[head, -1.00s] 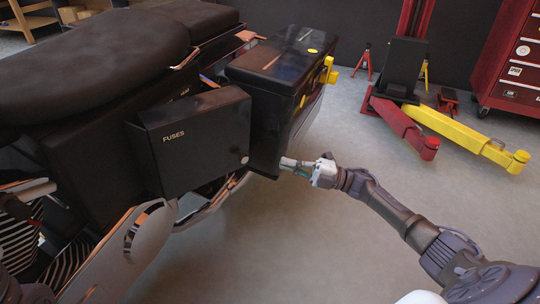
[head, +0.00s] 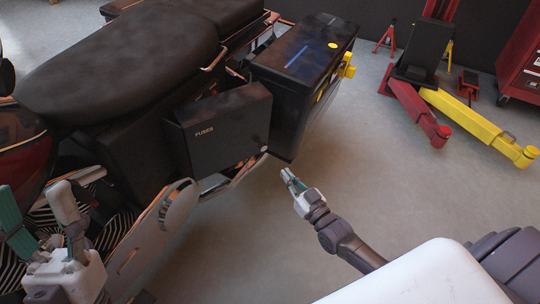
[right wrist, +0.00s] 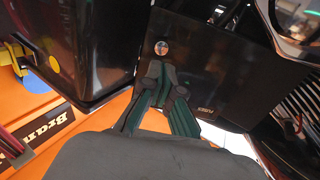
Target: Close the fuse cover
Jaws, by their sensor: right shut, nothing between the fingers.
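The black fuse cover (head: 228,132), lettered FUSES, is on the motorcycle's side below the seat. I cannot tell whether it is fully seated. A round silver fastener is at its right edge. In the right wrist view the cover (right wrist: 225,80) fills the upper right, with the fastener (right wrist: 161,47) just beyond my fingertips. My right gripper (head: 289,177) is shut and empty, to the lower right of the cover in the head view. Its fingers (right wrist: 158,75) overlap the cover in the wrist view; contact is unclear. My left gripper (head: 40,212) is open and empty at lower left.
A black case (head: 303,65) with yellow parts stands right of the cover. The long black seat (head: 120,60) is above it. A red and yellow lift (head: 470,120) stands at the back right. The floor between is clear.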

